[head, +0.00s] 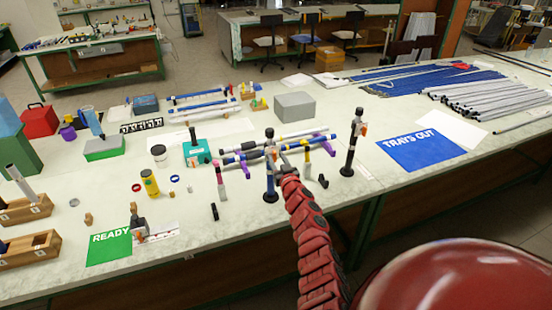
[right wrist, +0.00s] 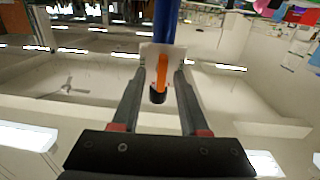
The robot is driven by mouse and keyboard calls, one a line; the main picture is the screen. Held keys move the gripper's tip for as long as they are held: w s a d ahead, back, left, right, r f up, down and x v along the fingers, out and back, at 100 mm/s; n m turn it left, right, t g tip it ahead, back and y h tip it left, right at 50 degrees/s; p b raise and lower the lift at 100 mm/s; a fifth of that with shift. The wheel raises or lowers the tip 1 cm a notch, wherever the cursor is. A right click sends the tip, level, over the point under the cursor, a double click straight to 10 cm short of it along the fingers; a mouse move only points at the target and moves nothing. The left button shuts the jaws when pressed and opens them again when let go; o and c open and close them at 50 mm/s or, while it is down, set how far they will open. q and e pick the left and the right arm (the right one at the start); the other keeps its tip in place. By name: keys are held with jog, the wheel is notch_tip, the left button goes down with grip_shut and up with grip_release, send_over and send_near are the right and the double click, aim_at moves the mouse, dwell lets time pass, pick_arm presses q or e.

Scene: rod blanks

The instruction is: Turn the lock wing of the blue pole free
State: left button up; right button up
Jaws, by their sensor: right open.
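The blue pole (head: 270,181) stands upright on a dark round base near the middle of the bench. In the right wrist view the blue pole (right wrist: 166,24) runs up from a white collar. The orange lock wing (right wrist: 162,72) sits on that collar, with a dark round end below it. My right gripper (right wrist: 158,82) is open, with one finger on each side of the wing. Gaps show between the fingers and the wing. In the head view the red right arm hides part of the area beside the pole. My left gripper is not in view.
A black pole (head: 348,150) with an orange wing stands to the right. A blue "TRAYS OUT" mat (head: 416,151) and a green "READY" mat (head: 108,250) lie on the bench. Rods on purple supports (head: 246,168) lie just behind the blue pole. A grey box (head: 295,106) stands further back.

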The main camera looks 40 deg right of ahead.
jog(key=shift+w, duration=0.2)
jog(key=shift+c, duration=0.3)
grip_shut()
